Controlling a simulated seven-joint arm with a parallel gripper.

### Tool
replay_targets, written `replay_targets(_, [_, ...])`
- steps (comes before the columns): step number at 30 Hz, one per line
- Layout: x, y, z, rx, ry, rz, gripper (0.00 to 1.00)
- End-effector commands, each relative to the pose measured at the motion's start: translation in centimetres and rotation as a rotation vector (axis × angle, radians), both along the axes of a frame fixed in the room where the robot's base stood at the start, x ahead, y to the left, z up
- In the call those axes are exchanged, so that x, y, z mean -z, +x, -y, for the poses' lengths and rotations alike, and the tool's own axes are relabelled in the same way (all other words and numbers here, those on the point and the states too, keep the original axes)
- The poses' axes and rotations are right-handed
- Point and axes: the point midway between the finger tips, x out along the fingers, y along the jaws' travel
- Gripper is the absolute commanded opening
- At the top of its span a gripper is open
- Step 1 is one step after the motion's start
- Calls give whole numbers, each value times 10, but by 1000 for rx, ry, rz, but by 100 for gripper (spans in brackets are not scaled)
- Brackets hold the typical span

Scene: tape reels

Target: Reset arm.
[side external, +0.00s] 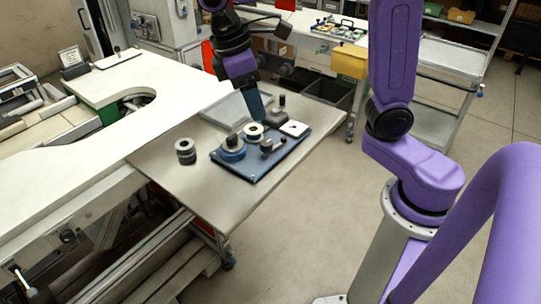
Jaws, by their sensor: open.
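My gripper (257,110) points down over the back part of the blue board (253,176), its purple wrist above it. It is open, and I see nothing held; the gap between the fingers is hard to make out. A blue reel with a dark top (232,150) sits at the left of the board. A white reel (253,132) with a dark centre sits behind it, just below my gripper in the picture. A dark and grey reel (186,151) stands apart on the metal table (190,190), left of the board.
The board also carries a dark block with a post (278,112), a white square plate (295,129) and small metal parts (270,147). A shallow grey tray (222,112) lies behind. The table's front is bare. A white counter (110,140) adjoins at left.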

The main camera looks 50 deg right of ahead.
Motion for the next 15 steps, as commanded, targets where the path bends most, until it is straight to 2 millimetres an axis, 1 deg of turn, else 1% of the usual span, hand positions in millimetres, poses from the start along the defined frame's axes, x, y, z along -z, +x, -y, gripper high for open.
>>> replay_targets(1, [4, -12, 3, -17, 13, 13, 59])
replay_targets(7, [23, -58, 12, -80, 74, 61, 59])
replay_targets(15, [51, -122, 33, -157, 163, 112, 59])
